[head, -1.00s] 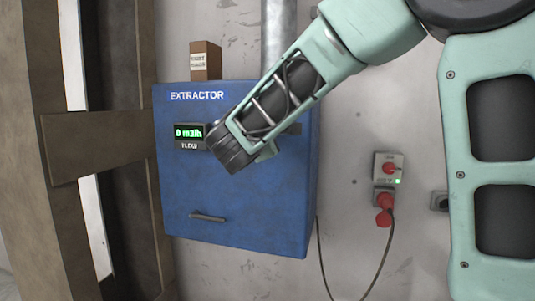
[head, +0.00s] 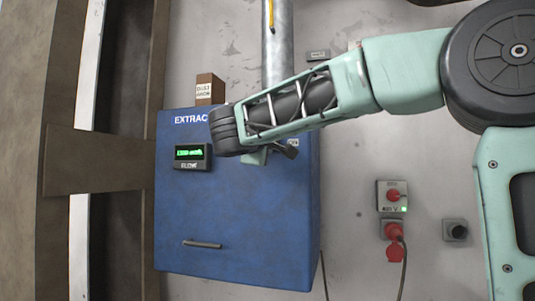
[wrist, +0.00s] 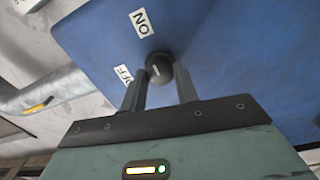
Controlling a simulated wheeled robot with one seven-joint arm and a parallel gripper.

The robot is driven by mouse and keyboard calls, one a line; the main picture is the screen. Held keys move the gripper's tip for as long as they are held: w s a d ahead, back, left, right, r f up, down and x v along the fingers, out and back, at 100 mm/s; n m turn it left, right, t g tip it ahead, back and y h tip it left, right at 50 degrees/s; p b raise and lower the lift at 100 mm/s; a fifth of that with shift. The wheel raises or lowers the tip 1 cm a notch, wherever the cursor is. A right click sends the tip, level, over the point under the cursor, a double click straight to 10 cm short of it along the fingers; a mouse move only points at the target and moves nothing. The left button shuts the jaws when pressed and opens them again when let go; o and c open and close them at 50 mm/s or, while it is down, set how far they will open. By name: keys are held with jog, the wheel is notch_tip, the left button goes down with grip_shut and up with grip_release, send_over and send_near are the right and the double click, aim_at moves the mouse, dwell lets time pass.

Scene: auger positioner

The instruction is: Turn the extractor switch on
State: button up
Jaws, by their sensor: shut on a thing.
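The blue extractor box (head: 235,220) is on the wall in the head view. Its green flow display (head: 189,152) is lit with a reading above zero, its digits blurred. In the wrist view the black rotary switch (wrist: 158,67) sits on the blue face, near a white ON label (wrist: 141,22) and a partly covered OFF label (wrist: 124,75). My gripper (wrist: 160,84) is shut on the switch knob, with a finger on each side. The knob's white mark is small, and I cannot tell exactly where it points. In the head view my wrist largely hides the switch.
A metal duct (head: 278,45) runs above the box, with a yellow pencil-like thing (head: 271,14) on it. A small brown box (head: 210,89) stands on top. Red plugs and a socket box (head: 392,196) are on the wall at right. A brown frame (head: 98,160) stands at left.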

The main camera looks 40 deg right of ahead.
dwell(0.3)
jog(key=o, duration=1)
jog(key=b+v, duration=0.1)
jog(key=v, duration=1.6)
jog(key=shift+s+a+b, duration=0.1)
jog(key=shift+a+b, duration=0.1)
jog(key=shift+b, duration=0.2)
